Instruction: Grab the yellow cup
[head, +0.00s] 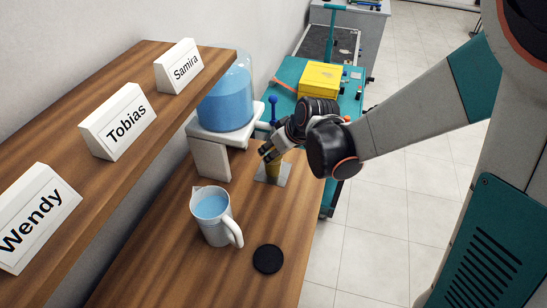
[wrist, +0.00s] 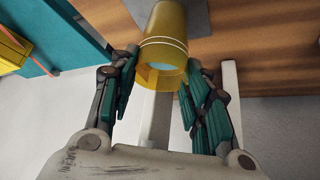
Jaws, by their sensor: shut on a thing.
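The yellow cup (head: 273,168) stands at a small grey plate (head: 260,177) near the wooden counter's right edge, partly hidden by my gripper (head: 268,154) in the head view. In the wrist view the yellow cup (wrist: 163,38) lies between the fingers of my gripper (wrist: 158,75), one on each side. Two pale lines ring the cup, and something light blue shows inside it. My gripper is shut on the cup. I cannot tell whether its base touches the plate.
A blue tank (head: 228,100) on a white stand (head: 212,157) is close left of my gripper. A white pitcher (head: 222,232) with blue liquid and a black disc (head: 268,259) stand nearer. Name signs (head: 118,122) line the upper shelf. A yellow box (head: 319,78) sits on a teal cart behind.

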